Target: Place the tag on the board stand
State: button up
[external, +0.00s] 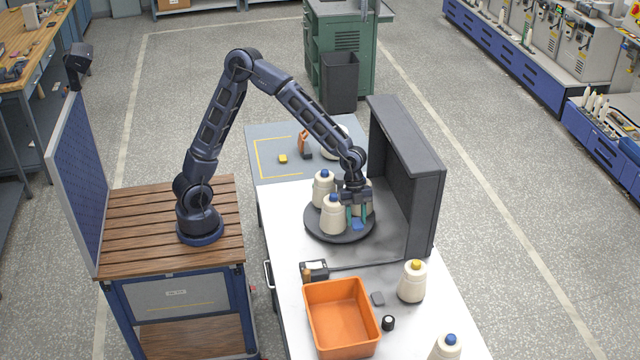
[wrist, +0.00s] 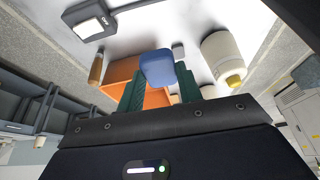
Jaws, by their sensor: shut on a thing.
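My gripper (external: 357,214) has green fingers and points down at the front right of a round dark tray (external: 318,229). It is shut on a small blue tag (external: 358,226). In the wrist view the blue tag (wrist: 158,69) sits between the green fingertips (wrist: 157,88). Cream bobbins (external: 333,216) with blue tops stand on the round tray, close to the gripper's left; one behind the gripper is partly hidden. A dark grey upright stand (external: 424,200) with a top and side panels rises right of the tray. I cannot tell surely whether it is the board stand.
An orange bin (external: 341,318), a yellow-topped bobbin (external: 412,282), a small grey square (external: 377,299), a black cylinder (external: 388,323) and a dark device (external: 314,270) stand in front. A yellow-marked area (external: 262,160) lies behind. Clear white tabletop lies left of the tray.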

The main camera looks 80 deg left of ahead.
notch_tip(320, 180, up, 5)
jog(key=shift+f, duration=0.2)
jog(key=w+a+f+n+t, duration=0.15)
jog(key=w+a, duration=0.25)
jog(key=a, duration=0.4)
jog(key=w+a+n, duration=0.3)
jog(key=w+a, duration=0.2)
jog(key=a, duration=0.2)
jog(key=r+n+t+y, duration=0.1)
jog(key=n+t+y, duration=0.25)
jog(key=n, duration=1.05)
send_over(330, 170)
jog(key=d, duration=0.5)
jog(key=shift+y, duration=0.45)
jog(key=f, duration=2.3)
jog(key=s+f, duration=0.1)
jog(key=f, duration=1.1)
jog(key=shift+a+f, duration=0.1)
jog(key=shift+f, duration=0.2)
jog(key=shift+f, duration=0.1)
